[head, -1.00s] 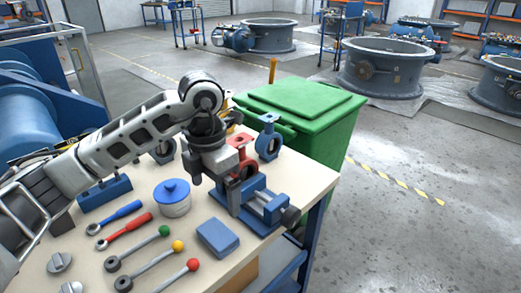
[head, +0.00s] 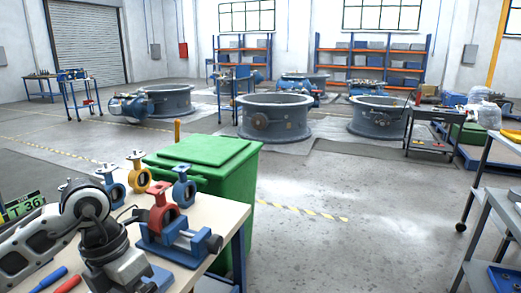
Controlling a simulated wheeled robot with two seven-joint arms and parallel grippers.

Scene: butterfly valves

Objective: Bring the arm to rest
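My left arm comes in from the lower left, and its gripper (head: 128,272) is over the workbench, left of the vise. Its fingers point down and away from me, and I cannot make out whether they are apart. A red butterfly valve (head: 160,217) stands upright in the blue vise (head: 182,243), clear of my gripper. Behind it on the bench stand a blue valve (head: 183,192), a yellow valve (head: 139,181) and a blue-grey valve (head: 113,191). My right gripper is not in view.
The workbench (head: 212,215) fills the lower left, with blue and red handled tools (head: 67,284) at the bottom edge. A green bin (head: 215,190) stands behind it. A grey cart (head: 490,240) is at the right edge. The floor between is open.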

